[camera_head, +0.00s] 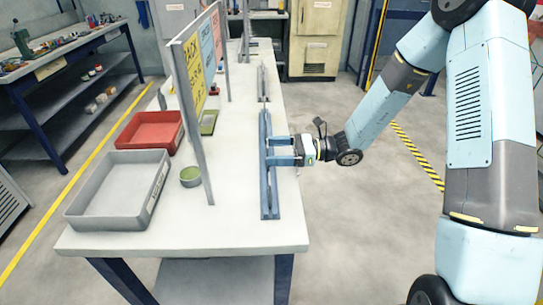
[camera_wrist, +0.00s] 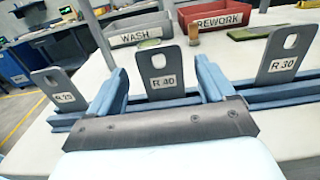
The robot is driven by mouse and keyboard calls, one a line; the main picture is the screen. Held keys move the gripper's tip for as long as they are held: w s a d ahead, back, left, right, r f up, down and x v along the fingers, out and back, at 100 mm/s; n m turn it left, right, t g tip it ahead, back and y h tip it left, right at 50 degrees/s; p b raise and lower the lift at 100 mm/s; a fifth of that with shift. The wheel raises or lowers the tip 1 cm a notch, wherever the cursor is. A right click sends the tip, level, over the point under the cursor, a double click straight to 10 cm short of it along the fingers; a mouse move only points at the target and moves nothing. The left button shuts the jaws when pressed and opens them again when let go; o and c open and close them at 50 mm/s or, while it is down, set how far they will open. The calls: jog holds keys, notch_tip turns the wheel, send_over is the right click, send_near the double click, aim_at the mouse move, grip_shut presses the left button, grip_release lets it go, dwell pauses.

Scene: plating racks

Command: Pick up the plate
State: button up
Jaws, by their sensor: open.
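Three grey plates, each with a hole near the top and a white label, stand in a blue rack (camera_head: 270,205) on the white table. In the wrist view the middle plate, R 40 (camera_wrist: 157,59), is straight ahead. The R 30 plate (camera_wrist: 288,45) stands to the right, and a plate with a hard-to-read label (camera_wrist: 57,88) stands to the left. My gripper (camera_head: 270,150) is open at the rack, also seen in the wrist view (camera_wrist: 160,74), with one finger on each side of R 40. I cannot tell whether the fingers touch it.
A grey WASH bin (camera_head: 80,214) and a red REWORK bin (camera_head: 150,124) sit on the table's left side. A small green-topped round container (camera_head: 190,177) stands near a sign post (camera_head: 200,150). The table's front area is bare.

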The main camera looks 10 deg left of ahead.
jog(key=x, duration=0.4)
jog(key=shift+w+a+f, duration=0.15)
jog(key=shift+w+a, duration=0.05)
jog(key=shift+c, duration=0.3)
jog(key=c, duration=1.1)
jog(key=shift+r, duration=0.45)
notch_tip(320, 180, up, 2)
jog(key=shift+r, duration=0.2)
jog(key=w+d+r, duration=0.1)
jog(key=d+r, duration=0.2)
jog(key=d, duration=0.1)
jog(key=w+d+r, duration=0.2)
jog(key=d+r, duration=0.1)
jog(key=d, duration=0.1)
jog(key=w+d+r, duration=0.2)
jog(key=d+r, duration=0.1)
jog(key=d, duration=0.2)
jog(key=shift+w+d+r, duration=0.1)
jog(key=shift+r, duration=0.3)
